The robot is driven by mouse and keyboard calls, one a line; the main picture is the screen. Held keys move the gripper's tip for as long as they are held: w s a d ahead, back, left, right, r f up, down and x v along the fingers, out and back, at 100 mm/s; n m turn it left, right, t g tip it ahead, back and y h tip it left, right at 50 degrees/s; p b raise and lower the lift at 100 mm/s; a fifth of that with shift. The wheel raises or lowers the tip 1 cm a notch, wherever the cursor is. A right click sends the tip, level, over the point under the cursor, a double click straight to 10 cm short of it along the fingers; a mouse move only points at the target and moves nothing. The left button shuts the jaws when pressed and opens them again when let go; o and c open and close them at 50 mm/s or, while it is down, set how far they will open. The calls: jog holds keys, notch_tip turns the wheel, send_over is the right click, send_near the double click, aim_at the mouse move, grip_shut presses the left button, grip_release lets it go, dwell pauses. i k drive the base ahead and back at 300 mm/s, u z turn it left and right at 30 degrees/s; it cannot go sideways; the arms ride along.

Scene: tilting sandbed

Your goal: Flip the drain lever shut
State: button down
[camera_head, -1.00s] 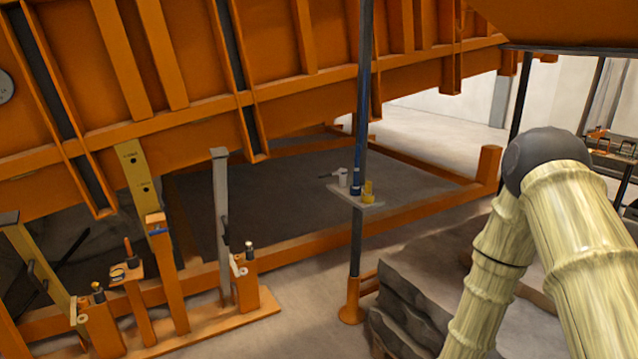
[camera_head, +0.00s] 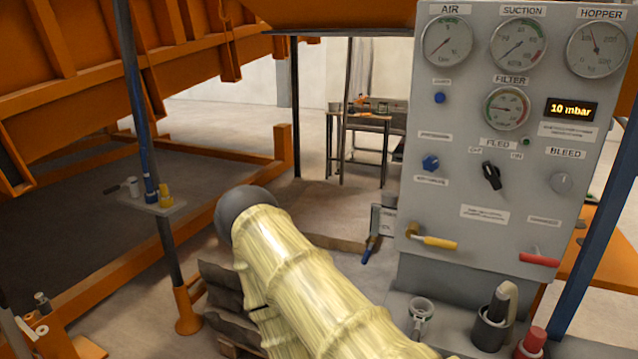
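Several levers show around the grey control panel (camera_head: 455,200), and no readable label tells me which is the drain lever. A yellow-handled lever (camera_head: 438,242) lies nearly level at the panel's lower left. A red-handled lever (camera_head: 540,259) lies nearly level at the lower right, under a small label too blurred to read. A blue-handled lever (camera_head: 368,248) hangs down beside the panel's left edge. My arm in its cream sleeve crosses the lower middle of the view, left of the panel. My gripper is out of view.
The panel also carries gauges, a blue knob (camera_head: 430,163), a black feed switch (camera_head: 491,175) and a bleed knob (camera_head: 562,182). A post with a small shelf (camera_head: 160,204) stands at left. A blue upright (camera_head: 597,225) stands at right.

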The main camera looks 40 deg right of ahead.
aim_at(366, 257)
jog(key=z, duration=2.1)
